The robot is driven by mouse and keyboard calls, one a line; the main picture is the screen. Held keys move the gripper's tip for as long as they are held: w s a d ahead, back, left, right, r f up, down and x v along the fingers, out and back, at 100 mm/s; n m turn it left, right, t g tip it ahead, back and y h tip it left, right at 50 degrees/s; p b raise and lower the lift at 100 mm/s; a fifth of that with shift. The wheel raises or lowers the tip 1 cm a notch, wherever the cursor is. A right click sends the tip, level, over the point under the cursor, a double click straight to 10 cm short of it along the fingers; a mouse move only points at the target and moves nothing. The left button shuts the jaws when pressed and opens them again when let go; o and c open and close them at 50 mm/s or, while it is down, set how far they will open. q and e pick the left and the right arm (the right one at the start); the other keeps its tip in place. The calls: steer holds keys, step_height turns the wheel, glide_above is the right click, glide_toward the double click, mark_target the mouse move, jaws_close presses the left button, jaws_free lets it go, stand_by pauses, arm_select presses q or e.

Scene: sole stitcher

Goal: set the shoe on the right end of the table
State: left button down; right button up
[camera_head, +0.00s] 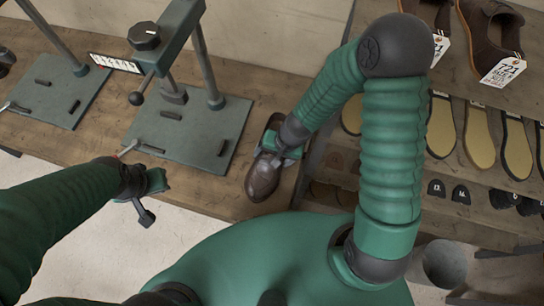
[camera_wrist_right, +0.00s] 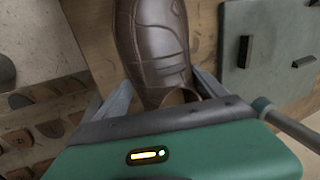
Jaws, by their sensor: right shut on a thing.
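The brown leather shoe (camera_head: 264,178) is over the right end of the wooden table (camera_head: 228,196), its toe towards the front edge. My right gripper (camera_head: 274,148) is shut on the shoe near its opening. In the right wrist view the shoe (camera_wrist_right: 152,45) sits between the two grey fingers (camera_wrist_right: 160,90). I cannot tell whether its sole touches the wood. My left gripper (camera_head: 146,200) is in front of the table, away from the shoe; whether it is open or shut is unclear.
A green stitcher (camera_head: 165,50) on a base plate (camera_head: 190,135) stands left of the shoe. Another base plate (camera_head: 62,90) is farther left. At the right, a wooden rack (camera_head: 465,85) holds brown shoes (camera_head: 489,35) with tags and several tan soles (camera_head: 480,138).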

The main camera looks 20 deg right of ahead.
steer(key=shift+w+d, duration=0.1)
steer(key=shift+d, duration=0.2)
steer(key=o, duration=1.7)
steer(key=shift+d, duration=0.75)
steer(key=shift+o, duration=0.5)
steer(key=shift+s+d, duration=0.15)
steer(key=shift+s, duration=0.05)
steer(key=shift+a, duration=0.75)
steer(key=shift+r, duration=0.45)
arm_select(q)
steer(key=r+p, duration=0.2)
steer(key=d+r+p, duration=0.1)
steer(key=r+p, duration=0.2)
steer(key=shift+d+r, duration=0.15)
steer(key=shift+r, duration=0.15)
arm_select(e)
steer(key=v, duration=1.1)
steer(key=shift+d, duration=0.3)
arm_select(q)
steer(key=shift+d, duration=0.2)
arm_select(e)
steer(key=shift+d, duration=0.2)
